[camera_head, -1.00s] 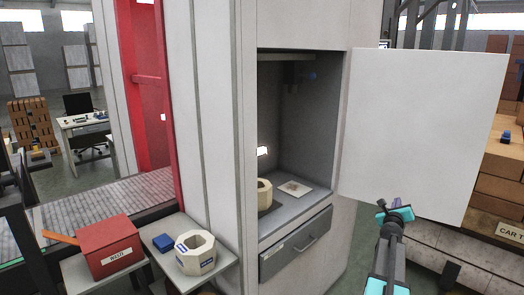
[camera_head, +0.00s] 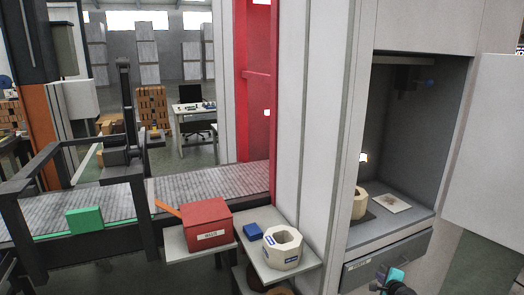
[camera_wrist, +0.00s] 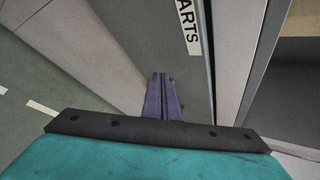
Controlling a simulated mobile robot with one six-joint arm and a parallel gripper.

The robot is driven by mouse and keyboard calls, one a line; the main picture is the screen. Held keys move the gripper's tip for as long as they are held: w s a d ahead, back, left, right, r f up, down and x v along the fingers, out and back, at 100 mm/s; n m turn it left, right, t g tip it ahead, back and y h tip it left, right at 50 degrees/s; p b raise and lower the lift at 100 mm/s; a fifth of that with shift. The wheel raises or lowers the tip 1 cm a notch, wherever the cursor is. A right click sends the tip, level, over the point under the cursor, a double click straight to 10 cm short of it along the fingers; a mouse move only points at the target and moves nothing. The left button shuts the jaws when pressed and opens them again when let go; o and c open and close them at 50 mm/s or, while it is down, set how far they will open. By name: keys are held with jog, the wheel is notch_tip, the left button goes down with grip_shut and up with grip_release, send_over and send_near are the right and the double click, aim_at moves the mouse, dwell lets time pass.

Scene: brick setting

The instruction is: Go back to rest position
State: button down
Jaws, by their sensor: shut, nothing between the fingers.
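My gripper (camera_wrist: 161,95) shows in the wrist view as two purple fingers pressed together with nothing between them. It points toward the grey cabinet front, beside a panel with a label ending in "ARTS" (camera_wrist: 191,25). In the head view, part of my arm with a teal piece shows at the bottom right edge, in front of the cabinet drawer (camera_head: 385,262). The fingertips are hard to make out there.
The open cabinet (camera_head: 410,150) holds a cream ring-shaped part (camera_head: 359,204) and a flat plate (camera_head: 391,203). Its white door (camera_head: 490,150) stands open at right. A red box (camera_head: 207,224), a blue block (camera_head: 253,232) and an octagonal cream part (camera_head: 283,248) sit on small tables. A green block (camera_head: 84,220) is by the conveyor.

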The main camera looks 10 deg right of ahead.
jog(key=s+a+f+n+g+y, duration=0.2)
jog(key=s+a+f+n, duration=0.25)
jog(key=a+f, duration=0.4)
jog(key=s+a+f+n+g+y, duration=0.25)
jog(key=s+a+f+n, duration=0.2)
jog(key=a, duration=0.75)
jog(key=s+a+f+n+g+y, duration=0.1)
jog(key=s+a+f+n+g, duration=0.2)
jog(key=s+a+f, duration=0.5)
jog(key=s+a+f+n+g+h, duration=0.1)
jog(key=s+a+n+g, duration=0.2)
jog(key=s, duration=0.5)
jog(key=s+a+f+n+g, duration=0.2)
jog(key=s+a+n+g, duration=0.1)
jog(key=s, duration=0.6)
jog(key=s+a+f+n+g+h, duration=0.1)
jog(key=s+a+f+n+g, duration=0.1)
jog(key=s+a+n, duration=0.3)
jog(key=s+n+g, duration=0.1)
jog(key=s, duration=0.3)
jog(key=shift+s+f+h, duration=0.15)
jog(key=shift+f+h, duration=0.1)
jog(key=shift+h, duration=0.1)
